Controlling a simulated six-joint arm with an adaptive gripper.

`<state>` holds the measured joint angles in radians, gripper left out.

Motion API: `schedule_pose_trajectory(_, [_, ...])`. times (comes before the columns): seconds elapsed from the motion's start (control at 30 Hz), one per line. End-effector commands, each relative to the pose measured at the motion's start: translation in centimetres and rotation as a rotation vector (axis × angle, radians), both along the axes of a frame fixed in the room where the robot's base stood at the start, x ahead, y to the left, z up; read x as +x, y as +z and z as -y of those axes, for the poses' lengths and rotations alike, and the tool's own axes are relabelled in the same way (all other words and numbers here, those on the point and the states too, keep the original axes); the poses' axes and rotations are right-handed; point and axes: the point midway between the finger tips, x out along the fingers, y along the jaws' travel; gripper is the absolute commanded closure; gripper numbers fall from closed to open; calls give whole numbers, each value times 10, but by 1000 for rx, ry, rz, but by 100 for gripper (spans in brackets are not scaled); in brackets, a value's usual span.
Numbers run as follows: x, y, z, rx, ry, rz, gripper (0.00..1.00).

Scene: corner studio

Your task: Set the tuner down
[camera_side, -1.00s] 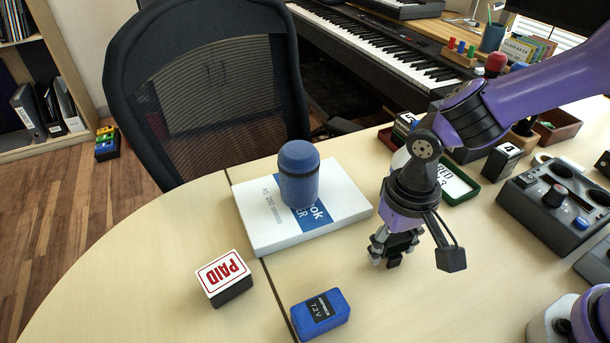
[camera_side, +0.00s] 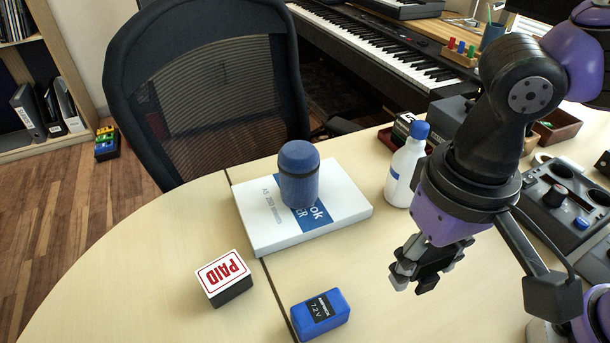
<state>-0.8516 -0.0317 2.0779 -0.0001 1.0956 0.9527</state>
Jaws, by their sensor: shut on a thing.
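My gripper (camera_side: 424,278) hangs over the right part of the desk, to the right of the white box and the blue battery. It is shut on a small dark thing, which I take to be the tuner (camera_side: 436,262). The fingers and my wrist cover most of it, so its shape and face are hidden. The tuner looks held above the bare desk top (camera_side: 390,310); the exact gap cannot be told.
A white box (camera_side: 262,228) carries a blue cylinder (camera_side: 298,175). A PAID stamp block (camera_side: 224,278) and a blue battery (camera_side: 320,314) lie in front. A white bottle (camera_side: 404,172) with a blue cap stands behind my gripper. A control box (camera_side: 560,210) is at right.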

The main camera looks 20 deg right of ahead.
Motion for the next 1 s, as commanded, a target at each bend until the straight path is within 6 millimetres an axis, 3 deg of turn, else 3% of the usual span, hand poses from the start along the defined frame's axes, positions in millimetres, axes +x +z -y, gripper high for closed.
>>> schedule_pose_trajectory(0.17, [53,17,42,2,8,2,72])
schedule_pose_trajectory(0.3, [90,32,93,1,36,2,72])
schedule_pose_trajectory(0.53, [117,50,166,0,79,1,72])
schedule_pose_trajectory(0.7, [120,55,188,0,97,0,72])
schedule_pose_trajectory(1.0, [121,55,192,0,84,-1,72])
